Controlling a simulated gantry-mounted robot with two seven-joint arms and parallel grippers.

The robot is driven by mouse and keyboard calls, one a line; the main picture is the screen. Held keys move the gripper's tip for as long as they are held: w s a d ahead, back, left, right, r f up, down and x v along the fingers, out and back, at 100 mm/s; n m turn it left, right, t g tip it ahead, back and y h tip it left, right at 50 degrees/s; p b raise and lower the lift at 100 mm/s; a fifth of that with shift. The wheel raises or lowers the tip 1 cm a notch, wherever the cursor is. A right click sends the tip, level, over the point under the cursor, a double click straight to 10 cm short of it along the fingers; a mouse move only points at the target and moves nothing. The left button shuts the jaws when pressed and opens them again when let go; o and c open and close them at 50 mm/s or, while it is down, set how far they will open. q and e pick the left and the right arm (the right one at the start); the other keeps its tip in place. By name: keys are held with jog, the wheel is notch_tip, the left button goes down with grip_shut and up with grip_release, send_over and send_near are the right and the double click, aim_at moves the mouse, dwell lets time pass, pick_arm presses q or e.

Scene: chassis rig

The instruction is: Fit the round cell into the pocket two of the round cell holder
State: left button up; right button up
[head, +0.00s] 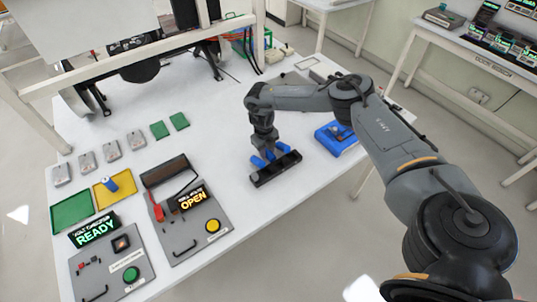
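The black round cell holder (275,170) lies on the white table near its middle. My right gripper (266,151) reaches down from above at the holder's back edge. Several small blue parts show around the fingertips and the holder. I cannot tell whether they are cells in pockets, a cell in the gripper, or parts of the fingers. The fingertips are too small and covered to show whether they are open or shut. A blue round cell (110,184) lies in the yellow tray (101,199) at the left. My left gripper is out of view.
A blue fixture (336,142) stands right of the holder. Control panels reading READY (95,230) and OPEN (192,201) are at the front left. A green tray (72,210) and several small grey blocks lie left. The table between holder and back frame is mostly clear.

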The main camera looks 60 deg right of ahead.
grip_shut()
jog(key=shift+r, duration=0.1)
dwell(0.4)
